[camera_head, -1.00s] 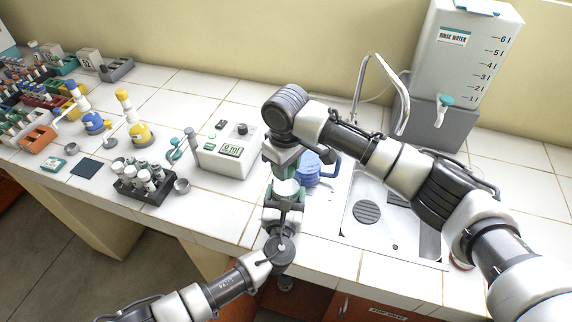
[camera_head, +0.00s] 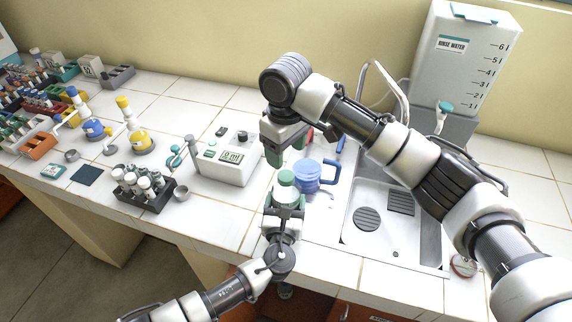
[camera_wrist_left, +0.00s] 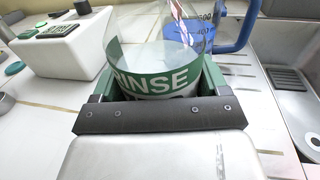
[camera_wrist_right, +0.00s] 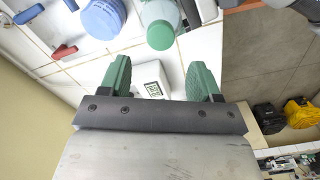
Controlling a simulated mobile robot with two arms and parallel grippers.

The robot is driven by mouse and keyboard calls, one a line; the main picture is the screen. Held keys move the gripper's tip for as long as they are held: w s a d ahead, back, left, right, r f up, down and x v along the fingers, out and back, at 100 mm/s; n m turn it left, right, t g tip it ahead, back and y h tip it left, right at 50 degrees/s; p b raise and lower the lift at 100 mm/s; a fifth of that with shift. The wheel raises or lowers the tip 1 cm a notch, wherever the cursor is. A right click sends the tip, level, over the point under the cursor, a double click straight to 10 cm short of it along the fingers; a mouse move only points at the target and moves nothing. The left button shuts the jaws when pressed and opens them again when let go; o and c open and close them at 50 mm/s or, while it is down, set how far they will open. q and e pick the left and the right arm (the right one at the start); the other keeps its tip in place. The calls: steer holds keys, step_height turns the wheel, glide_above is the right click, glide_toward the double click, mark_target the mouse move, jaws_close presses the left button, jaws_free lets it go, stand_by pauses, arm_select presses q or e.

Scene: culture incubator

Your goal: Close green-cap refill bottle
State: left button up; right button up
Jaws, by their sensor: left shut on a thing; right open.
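The refill bottle (camera_head: 287,191) stands upright with its green cap (camera_head: 286,176) on top, at the counter's front. My left gripper (camera_head: 285,211) is shut around its body from the front. The left wrist view shows its clear wall and green RINSE label (camera_wrist_left: 155,82), but not the cap. My right gripper (camera_head: 286,151) is open and empty, above the cap and apart from it. In the right wrist view, the cap (camera_wrist_right: 160,36) lies beyond the green fingers (camera_wrist_right: 160,80). I cannot tell how tightly the cap sits.
A blue jug (camera_head: 309,177) stands close behind and right of the bottle. A white meter box (camera_head: 228,160) is to the left, with a tube rack (camera_head: 155,197) beyond. The sink (camera_head: 366,239) and rinse-water tank (camera_head: 455,60) are on the right.

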steer(key=shift+r, duration=2.15)
arm_select(q)
steer(key=o, duration=1.7)
steer(key=shift+s+f, duration=0.1)
steer(key=shift+s, duration=0.5)
steer(key=s, duration=0.3)
steer(key=s+b, duration=0.1)
steer(key=s, duration=0.2)
steer(key=s+a, duration=0.1)
steer(key=s, duration=0.2)
steer(key=shift+s+a, duration=0.1)
steer(key=shift+s, duration=0.2)
arm_select(e)
steer(key=shift+f, duration=0.75)
